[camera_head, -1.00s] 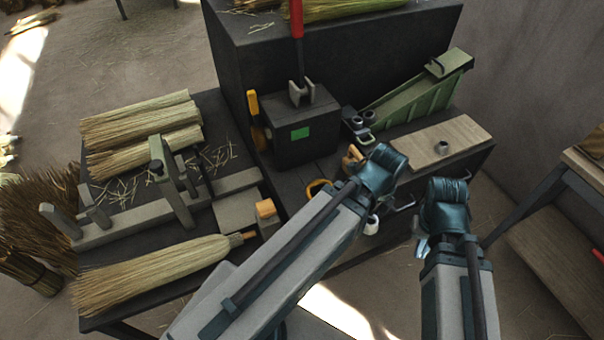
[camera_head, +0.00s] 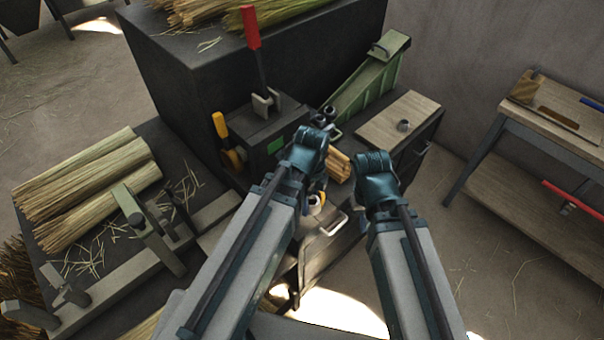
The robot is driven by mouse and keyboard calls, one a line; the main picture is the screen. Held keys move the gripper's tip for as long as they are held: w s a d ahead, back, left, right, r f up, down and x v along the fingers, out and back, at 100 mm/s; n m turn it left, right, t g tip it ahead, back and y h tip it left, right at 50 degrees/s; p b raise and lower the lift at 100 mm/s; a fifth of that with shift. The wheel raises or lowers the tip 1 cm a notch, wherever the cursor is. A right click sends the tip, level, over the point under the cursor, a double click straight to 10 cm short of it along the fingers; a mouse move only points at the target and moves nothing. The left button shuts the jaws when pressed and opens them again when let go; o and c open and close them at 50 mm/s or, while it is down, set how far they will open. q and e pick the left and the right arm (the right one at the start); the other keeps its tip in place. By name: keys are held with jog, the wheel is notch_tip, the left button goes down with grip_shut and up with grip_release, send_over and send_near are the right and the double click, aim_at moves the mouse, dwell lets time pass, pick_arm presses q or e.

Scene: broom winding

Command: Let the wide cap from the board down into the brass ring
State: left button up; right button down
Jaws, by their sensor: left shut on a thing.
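My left gripper (camera_head: 317,192) is at the middle of the view, over the front of the dark bench. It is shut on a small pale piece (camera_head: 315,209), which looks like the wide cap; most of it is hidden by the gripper. A yellowish spot shows beside it, too small to identify. The board (camera_head: 375,129) is a pale wooden plate at the bench's right end, with one small grey cap-like piece (camera_head: 403,125) on it. I cannot make out the brass ring; my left arm covers part of the bench. My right gripper (camera_head: 356,203) is right of the left one, its fingers mostly hidden.
A dark block with a green square (camera_head: 275,145) and a red-handled lever (camera_head: 254,45) stands behind my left arm. Light wooden pieces (camera_head: 340,165) lie between my grippers. Straw bundles (camera_head: 90,180) fill the left. Drawer handles project in front.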

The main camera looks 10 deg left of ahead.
pick_arm(q)
jog(key=w+a, duration=0.2)
jog(key=w, duration=0.6)
notch_tip(320, 180, down, 6)
jog(key=b, duration=0.6)
jog(key=shift+s, duration=0.2)
jog(key=shift+a, duration=0.1)
jog(key=o, duration=1.4)
